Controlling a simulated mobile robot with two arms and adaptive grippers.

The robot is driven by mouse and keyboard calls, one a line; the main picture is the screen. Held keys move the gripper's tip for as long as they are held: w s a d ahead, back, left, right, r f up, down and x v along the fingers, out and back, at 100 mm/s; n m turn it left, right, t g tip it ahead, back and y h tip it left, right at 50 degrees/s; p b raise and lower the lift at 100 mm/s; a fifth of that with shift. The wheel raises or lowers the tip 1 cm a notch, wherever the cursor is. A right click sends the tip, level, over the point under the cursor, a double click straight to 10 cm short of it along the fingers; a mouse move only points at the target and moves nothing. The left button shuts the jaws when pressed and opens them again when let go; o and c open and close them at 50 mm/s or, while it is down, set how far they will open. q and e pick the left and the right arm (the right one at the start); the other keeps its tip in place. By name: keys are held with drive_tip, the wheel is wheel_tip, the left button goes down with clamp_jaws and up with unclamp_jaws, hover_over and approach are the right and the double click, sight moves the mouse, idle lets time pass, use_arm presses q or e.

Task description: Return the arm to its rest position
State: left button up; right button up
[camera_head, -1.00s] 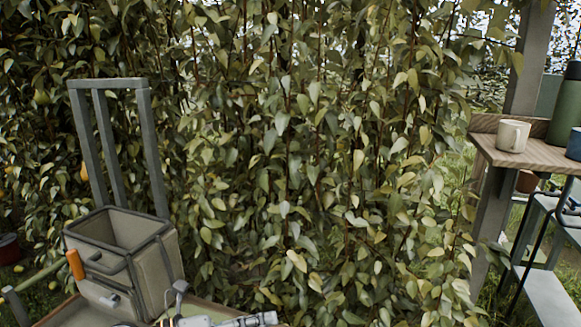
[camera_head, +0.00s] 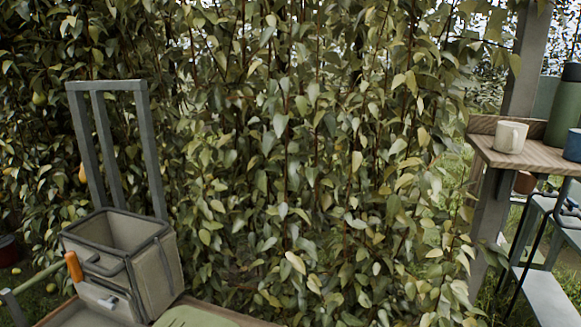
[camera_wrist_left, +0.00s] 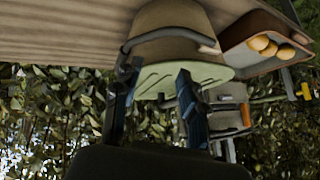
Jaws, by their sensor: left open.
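My left gripper (camera_wrist_left: 154,80) shows in the left wrist view with its two dark fingers spread apart. It is open, with nothing held between the fingers. A pale green board (camera_wrist_left: 215,72) appears behind the fingertips, and its edge also shows at the bottom of the head view (camera_head: 205,319). No part of either arm shows in the head view. My right gripper is not in view.
A leafy pear hedge fills the middle. A wooden shelf (camera_head: 535,158) at right holds a white cup (camera_head: 510,138). A tray (camera_wrist_left: 235,58) holds yellow-orange fruit (camera_wrist_left: 262,43).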

use_arm(q)
drive_tip(key=s+d+f+g+h, duration=0.1)
drive_tip(key=s+f+g, duration=0.1)
drive_tip(key=s, duration=0.3)
drive_tip(key=s+d+f+g+h, duration=0.1)
drive_tip(key=s+d+f+g, duration=0.1)
drive_tip(key=s, duration=0.2)
wheel_tip(320, 180, down, 28)
drive_tip(key=s+g, duration=0.2)
drive_tip(key=s, duration=0.1)
drive_tip(key=s+a+f, duration=0.3)
drive_tip(key=s+f, duration=1.1)
drive_tip(key=s, duration=0.2)
drive_tip(key=shift+f+g+y, duration=0.15)
drive_tip(key=shift+g+y, duration=0.15)
drive_tip(key=shift+g, duration=0.1)
